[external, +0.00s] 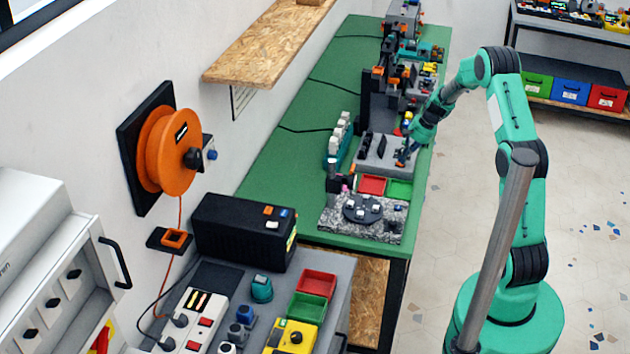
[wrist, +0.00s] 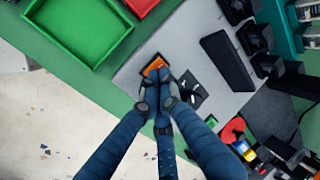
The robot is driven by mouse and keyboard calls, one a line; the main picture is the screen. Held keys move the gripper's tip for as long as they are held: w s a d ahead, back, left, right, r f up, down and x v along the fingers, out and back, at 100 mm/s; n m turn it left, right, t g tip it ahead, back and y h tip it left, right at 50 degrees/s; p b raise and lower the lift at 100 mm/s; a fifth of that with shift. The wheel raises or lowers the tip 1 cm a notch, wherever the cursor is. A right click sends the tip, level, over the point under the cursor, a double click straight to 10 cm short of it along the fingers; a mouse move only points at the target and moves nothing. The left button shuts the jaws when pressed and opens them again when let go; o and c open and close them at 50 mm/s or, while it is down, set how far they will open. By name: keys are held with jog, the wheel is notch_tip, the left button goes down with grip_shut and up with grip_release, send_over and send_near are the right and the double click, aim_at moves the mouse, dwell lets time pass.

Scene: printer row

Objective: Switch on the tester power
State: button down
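The tester appears to be the light grey panel on the green bench, seen in the external view (external: 372,163) and in the wrist view (wrist: 222,98). An orange rocker switch (wrist: 153,65) sits near the panel's edge, partly hidden by my fingertips. My gripper (wrist: 164,78) has its blue fingers together, with the tips right at the switch; I cannot tell whether they touch it. No held object shows between them. In the external view my gripper (external: 403,158) is low over the panel's near right part. The switch's on or off position cannot be made out.
A green tray (wrist: 80,30) and a red tray (external: 372,185) lie beside the panel. Black blocks (wrist: 228,60) stand on the panel. A stone plate with a dark round fixture (external: 362,209) is nearer. Open floor (wrist: 50,120) lies beyond the bench edge.

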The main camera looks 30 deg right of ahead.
jog(key=p+v, duration=0.3)
jog(key=v, duration=1.1)
jog(key=shift+s+a+r, duration=0.1)
jog(key=shift+a+r, duration=0.05)
jog(key=shift+a, duration=0.4)
dwell(0.6)
jog(key=b+x, duration=0.2)
jog(key=x, duration=1.1)
jog(key=shift+s+a, duration=0.1)
jog(key=shift+a+f, duration=0.1)
jog(key=shift+f, duration=0.35)
